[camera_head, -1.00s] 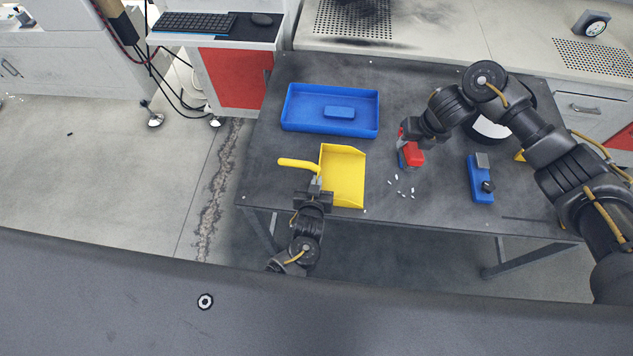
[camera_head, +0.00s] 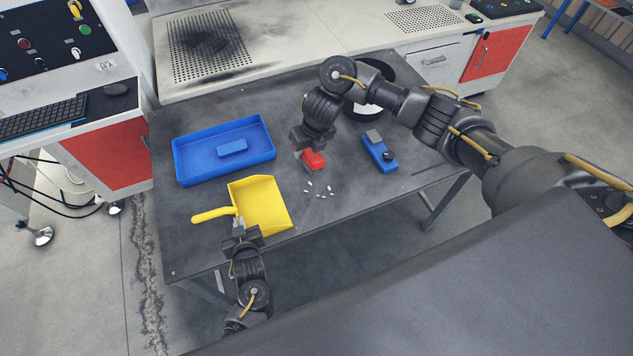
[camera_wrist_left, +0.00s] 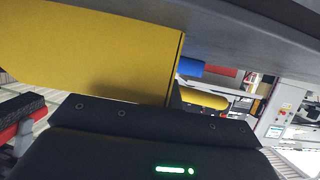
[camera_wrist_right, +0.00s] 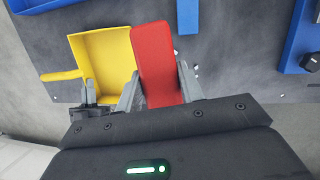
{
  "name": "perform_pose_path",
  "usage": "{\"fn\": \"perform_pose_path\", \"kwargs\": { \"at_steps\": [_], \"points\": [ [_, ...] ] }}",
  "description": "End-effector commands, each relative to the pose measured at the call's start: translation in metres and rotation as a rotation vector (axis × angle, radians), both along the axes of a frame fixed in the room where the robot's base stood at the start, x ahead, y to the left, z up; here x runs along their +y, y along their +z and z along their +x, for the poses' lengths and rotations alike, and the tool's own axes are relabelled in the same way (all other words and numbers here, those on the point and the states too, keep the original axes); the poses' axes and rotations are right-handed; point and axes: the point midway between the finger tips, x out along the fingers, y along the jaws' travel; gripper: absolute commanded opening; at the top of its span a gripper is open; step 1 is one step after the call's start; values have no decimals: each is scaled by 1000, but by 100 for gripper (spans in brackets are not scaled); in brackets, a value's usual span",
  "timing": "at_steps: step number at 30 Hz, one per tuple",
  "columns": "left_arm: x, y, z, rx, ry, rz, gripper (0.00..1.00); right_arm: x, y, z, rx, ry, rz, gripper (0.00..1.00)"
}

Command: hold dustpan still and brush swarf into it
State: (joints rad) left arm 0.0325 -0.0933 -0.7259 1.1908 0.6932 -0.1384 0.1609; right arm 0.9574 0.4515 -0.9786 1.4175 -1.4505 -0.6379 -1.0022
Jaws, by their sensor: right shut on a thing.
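The yellow dustpan (camera_head: 262,204) lies on the dark table, its handle (camera_head: 213,214) pointing left. My left gripper (camera_head: 239,226) is at the pan's near-left side by the handle; its fingertips are hidden, so I cannot tell whether it grips. The pan fills much of the left wrist view (camera_wrist_left: 90,50). My right gripper (camera_head: 305,148) is shut on the red brush (camera_head: 314,160), also clear in the right wrist view (camera_wrist_right: 156,62). Pale swarf bits (camera_head: 320,190) lie scattered on the table, nearer the front edge than the brush and right of the pan.
A blue tray (camera_head: 182,160) with a blue block (camera_head: 232,147) stands behind the pan. A blue tool-like item (camera_head: 380,152) lies to the right. A black round container (camera_head: 370,105) stands at the back right. The table between pan and swarf is clear.

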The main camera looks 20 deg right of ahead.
Motion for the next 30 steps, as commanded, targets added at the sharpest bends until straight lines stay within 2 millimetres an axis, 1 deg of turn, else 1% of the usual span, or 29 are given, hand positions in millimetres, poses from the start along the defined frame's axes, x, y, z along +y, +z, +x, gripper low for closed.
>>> {"fn": "perform_pose_path", "kwargs": {
  "at_steps": [2,5,6,9,12,15,17,18,21,30],
  "points": [
    [0,0,0,0,0,0,0,-5,-12,-10,-9,-4,-8,20],
    [0,0,0,0,0,0,0,-18,-36,-29,-25,-23,-21,20],
    [0,0,0,0,1,0,0,-24,-47,-37,-33,-38,-26,20],
    [0,0,0,0,0,0,0,-41,-76,-53,-55,-90,-40,20],
    [0,0,0,0,0,0,0,-59,-97,-60,-78,-127,-54,20],
    [0,0,0,0,0,0,0,-77,-109,-58,-101,-156,-67,20],
    [0,0,0,0,0,0,0,-85,-109,-50,-121,-165,-76,20],
    [0,0,0,0,0,0,0,-85,-105,-42,-130,-164,-78,20],
    [0,0,0,0,0,0,0,-88,-99,-31,-148,-156,-90,20],
    [0,0,0,0,0,0,0,-90,-98,-28,-177,-132,-105,20]
  ]
}}
